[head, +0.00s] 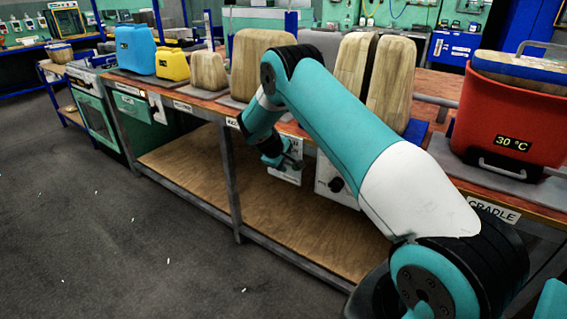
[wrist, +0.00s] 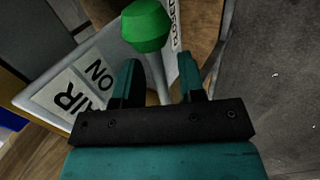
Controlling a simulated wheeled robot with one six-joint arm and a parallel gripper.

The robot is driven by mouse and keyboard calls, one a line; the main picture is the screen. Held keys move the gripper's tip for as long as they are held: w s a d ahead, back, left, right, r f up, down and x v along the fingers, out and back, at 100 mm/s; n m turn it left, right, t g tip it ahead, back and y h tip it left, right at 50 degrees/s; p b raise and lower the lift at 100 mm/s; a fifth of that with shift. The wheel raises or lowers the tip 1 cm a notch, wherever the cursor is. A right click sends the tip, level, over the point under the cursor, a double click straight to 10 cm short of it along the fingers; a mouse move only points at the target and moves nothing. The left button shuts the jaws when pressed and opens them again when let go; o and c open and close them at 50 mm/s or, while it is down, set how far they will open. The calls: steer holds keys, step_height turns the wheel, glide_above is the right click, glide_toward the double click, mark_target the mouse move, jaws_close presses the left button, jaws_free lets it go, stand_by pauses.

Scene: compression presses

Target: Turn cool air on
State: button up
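A lever with a green faceted knob (wrist: 146,25) and a thin grey stalk (wrist: 156,72) stands out from a pale panel (wrist: 100,55) in the wrist view. A label (wrist: 78,90) on the panel reads "AIR" and "ON"; another (wrist: 174,15) seems to read "CLOSED". My gripper (wrist: 159,75) is open, with the stalk showing between its two fingers and gaps on both sides. The knob appears past the fingertips. In the head view my gripper (head: 291,162) is in front of a white panel (head: 287,176) under the bench edge; the lever cannot be made out there.
A second white panel with a black knob (head: 336,185) is just right of my gripper. A red cooler (head: 510,110) reading "30 °C" stands on the bench at right. Wooden blocks (head: 262,50) and blue (head: 135,48) and yellow (head: 172,64) containers line the bench. Floor at left is clear.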

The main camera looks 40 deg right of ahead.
steer(key=v, duration=1.7)
steer(key=shift+r+p, duration=0.15)
steer(key=shift+p, duration=0.2)
steer(key=shift+s, duration=0.1)
steer(key=s+a+r+n+y+p, duration=0.1)
steer(key=s+a+r+y+p, duration=0.55)
steer(key=s+a+r, duration=0.8)
steer(key=s+a+r+y+p, duration=0.1)
steer(key=s+a+r, duration=0.2)
steer(key=s, duration=0.4)
steer(key=s+a+r+n+g+y+p, duration=0.1)
steer(key=s+a+r+y+p, duration=0.1)
steer(key=s, duration=0.5)
steer(key=s+a+r+n+y+p, duration=0.1)
steer(key=s+a+r+p, duration=0.1)
steer(key=s+a+r, duration=0.2)
steer(key=s+a, duration=0.2)
steer(key=s, duration=0.1)
steer(key=shift+s+g, duration=0.3)
steer(key=shift+g, duration=0.1)
steer(key=shift+r+n, duration=0.15)
steer(key=shift+n, duration=0.15)
